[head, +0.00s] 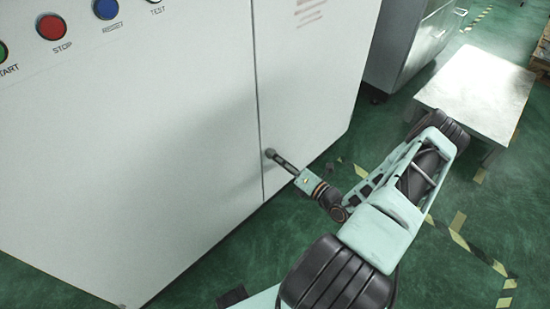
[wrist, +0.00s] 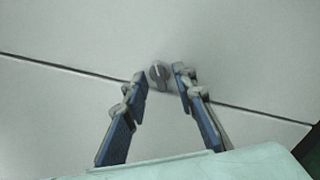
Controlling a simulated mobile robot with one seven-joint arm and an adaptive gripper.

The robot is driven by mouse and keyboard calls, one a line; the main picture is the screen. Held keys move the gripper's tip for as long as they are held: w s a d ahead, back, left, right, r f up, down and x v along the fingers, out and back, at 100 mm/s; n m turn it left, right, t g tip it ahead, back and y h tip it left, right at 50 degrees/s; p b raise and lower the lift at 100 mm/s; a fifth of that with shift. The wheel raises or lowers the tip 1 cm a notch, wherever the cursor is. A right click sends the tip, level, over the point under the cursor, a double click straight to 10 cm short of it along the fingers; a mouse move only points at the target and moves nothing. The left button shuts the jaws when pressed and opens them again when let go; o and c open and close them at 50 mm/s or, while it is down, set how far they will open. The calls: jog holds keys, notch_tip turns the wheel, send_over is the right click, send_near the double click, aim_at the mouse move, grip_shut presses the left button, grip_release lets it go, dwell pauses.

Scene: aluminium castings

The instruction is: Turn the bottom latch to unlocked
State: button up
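The bottom latch is a small round grey knob (wrist: 159,75) on the white cabinet front, beside the dark door seam in the wrist view. In the head view the latch (head: 269,153) shows as a dark spot at the seam, just past my gripper's tip. My gripper (wrist: 160,84) is open, with one finger on each side of the knob. The right fingertip is very near the knob; I cannot tell whether it touches. The left fingertip stands a little apart from it. The knob's exact turn angle is too small to read.
The white cabinet (head: 130,130) fills the left, with a green, red and blue button row at its top. A light low table (head: 478,90) stands at the right. A grey cabinet (head: 410,45) stands behind. Green floor (head: 480,215) with yellow-black tape is open at the right.

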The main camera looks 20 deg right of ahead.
jog(key=shift+w+a, duration=0.15)
jog(key=shift+w, duration=0.2)
jog(key=shift+c, duration=0.4)
grip_shut()
jog(key=shift+n, duration=0.3)
jog(key=n+p, duration=0.2)
jog(key=n, duration=0.9)
jog(key=shift+p, duration=0.3)
jog(key=shift+n, duration=0.3)
